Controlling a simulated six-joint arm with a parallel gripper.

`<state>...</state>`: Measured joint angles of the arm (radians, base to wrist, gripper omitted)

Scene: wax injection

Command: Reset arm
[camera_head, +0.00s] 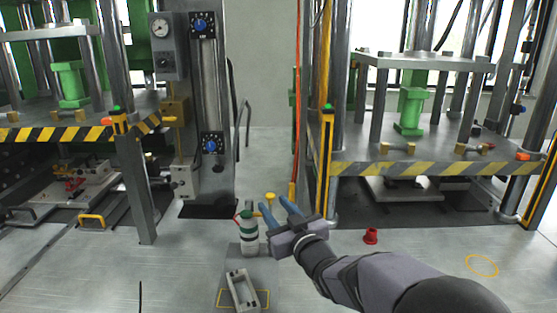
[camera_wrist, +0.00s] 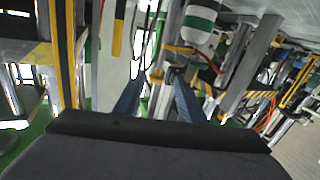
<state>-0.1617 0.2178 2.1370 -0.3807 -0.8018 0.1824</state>
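My gripper (camera_head: 277,205) has two blue fingers and sits in the middle of the head view, over the grey surface. Its fingers are spread apart with nothing seen between them. In the wrist view my gripper (camera_wrist: 160,85) also shows its fingers apart. A green and white bottle (camera_head: 248,230) stands just left of the fingers in the head view. It shows at the top of the wrist view (camera_wrist: 202,22). I cannot tell if the fingers touch it.
A grey open tray (camera_head: 233,289) lies inside a yellow marked square at the front. Presses with striped edges (camera_head: 440,168) stand at both sides. A gauge panel (camera_head: 165,45) stands back left.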

